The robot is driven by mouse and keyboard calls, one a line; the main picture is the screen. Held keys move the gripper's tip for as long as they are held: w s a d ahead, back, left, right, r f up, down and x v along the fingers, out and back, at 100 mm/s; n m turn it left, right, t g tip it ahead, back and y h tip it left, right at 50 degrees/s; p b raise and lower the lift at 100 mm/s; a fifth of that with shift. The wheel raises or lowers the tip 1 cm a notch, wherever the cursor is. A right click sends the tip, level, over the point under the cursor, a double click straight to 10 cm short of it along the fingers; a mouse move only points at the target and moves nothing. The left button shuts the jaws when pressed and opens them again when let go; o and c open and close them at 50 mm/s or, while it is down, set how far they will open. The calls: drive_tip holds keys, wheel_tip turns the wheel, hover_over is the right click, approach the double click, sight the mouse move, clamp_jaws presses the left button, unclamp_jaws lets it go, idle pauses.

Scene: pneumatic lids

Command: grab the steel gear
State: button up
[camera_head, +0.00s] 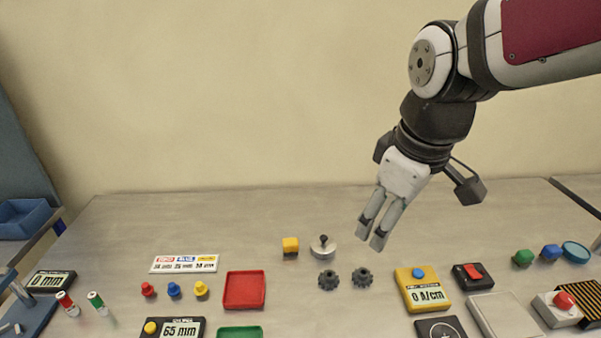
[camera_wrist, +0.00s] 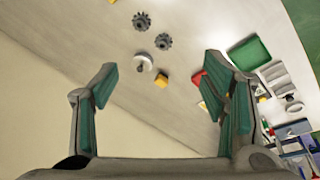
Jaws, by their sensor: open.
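Two dark grey toothed gears lie side by side on the grey table. In the head view the left gear (camera_head: 327,279) and the right gear (camera_head: 361,278) look alike, so I cannot tell which is the steel one. In the wrist view, the left one (camera_wrist: 163,41) and the right one (camera_wrist: 141,21) lie beyond my fingertips. My gripper (camera_head: 371,236) is open and empty, above the table and apart from both gears. Its two fingers (camera_wrist: 158,72) are spread wide in the wrist view.
A silver disc with a black knob (camera_head: 323,247) and a yellow cube (camera_head: 290,246) stand just behind the gears. A red tray (camera_head: 244,290) is to the left. A yellow meter box (camera_head: 422,290) is to the right.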

drive_tip(key=w+a+f+n+g+b, duration=0.2)
drive_tip(key=w+a+f+n, duration=0.1)
drive_tip(key=w+f+n, duration=0.4)
drive_tip(key=w+a+f+n+g+b, duration=0.1)
drive_tip(key=w+a+f+n, duration=0.1)
drive_tip(key=w+f, duration=0.45)
hover_over(331, 274)
drive_tip(key=f, duration=0.9)
drive_tip(key=shift+s+f, duration=0.15)
drive_tip(key=shift+s, duration=0.05)
drive_tip(key=shift+w+f+p, duration=0.2)
drive_tip(key=shift+f+p, duration=0.15)
drive_tip(key=shift+f, duration=2.8)
drive_tip(key=shift+c, duration=0.2)
drive_tip(key=c, duration=1.4)
